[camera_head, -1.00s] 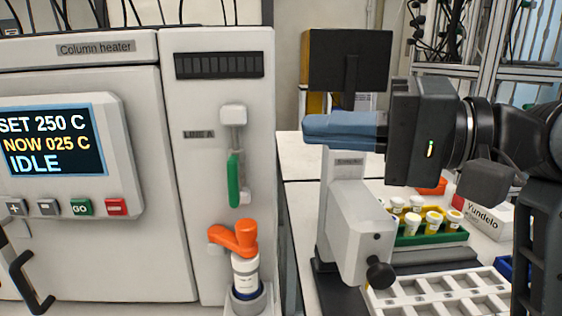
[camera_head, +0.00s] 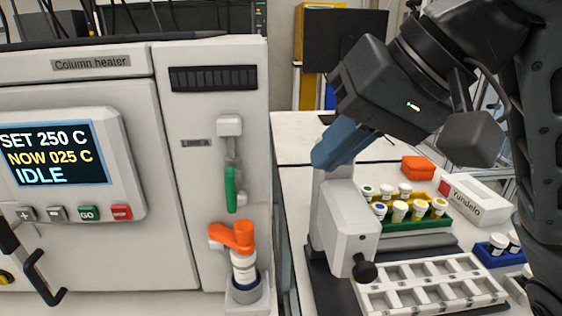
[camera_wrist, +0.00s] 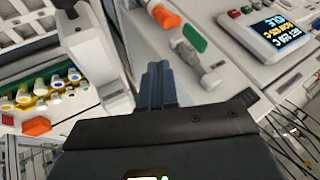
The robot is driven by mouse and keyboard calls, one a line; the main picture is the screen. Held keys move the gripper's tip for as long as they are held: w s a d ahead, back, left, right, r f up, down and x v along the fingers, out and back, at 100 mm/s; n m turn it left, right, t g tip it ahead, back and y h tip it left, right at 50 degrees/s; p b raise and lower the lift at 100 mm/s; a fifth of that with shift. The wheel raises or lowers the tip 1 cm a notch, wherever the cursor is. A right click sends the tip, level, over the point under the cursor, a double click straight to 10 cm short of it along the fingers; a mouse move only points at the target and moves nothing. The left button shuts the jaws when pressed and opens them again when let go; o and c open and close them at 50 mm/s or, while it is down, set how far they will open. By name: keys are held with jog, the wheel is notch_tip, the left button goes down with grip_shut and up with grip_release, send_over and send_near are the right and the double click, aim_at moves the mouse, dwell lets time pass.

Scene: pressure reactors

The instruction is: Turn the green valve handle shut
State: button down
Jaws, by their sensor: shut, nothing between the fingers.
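The green valve handle (camera_head: 231,189) hangs straight down from its grey valve body (camera_head: 229,125) on the white panel marked LINE A. In the wrist view the green handle (camera_wrist: 195,38) lies above and right of the fingertips. My gripper (camera_head: 322,160) is shut and empty, with its blue fingers together, pointing down and left. It is to the right of the handle and clear of it, in front of the upper part of a white and grey instrument. It also shows in the wrist view (camera_wrist: 158,68). No contact with the handle shows.
An orange valve handle (camera_head: 233,236) sits just below the green one, above a white bottle (camera_head: 244,268). The white instrument (camera_head: 345,225) stands close under my gripper. A green vial rack (camera_head: 416,220) and a white compartment tray (camera_head: 430,284) are to the right.

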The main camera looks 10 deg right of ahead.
aim_at(231, 188)
jog(key=w+a+f, duration=0.4)
jog(key=a+f, duration=0.3)
jog(key=a, duration=0.1)
jog(key=shift+a+f+p, duration=0.25)
jog(key=shift+f+p, duration=0.05)
jog(key=shift+p, duration=0.15)
jog(key=y, duration=0.2)
jog(key=shift+f+m+y, duration=0.3)
jog(key=shift+m+y, duration=0.1)
jog(key=shift+f+b, duration=0.1)
jog(key=shift+b, duration=0.2)
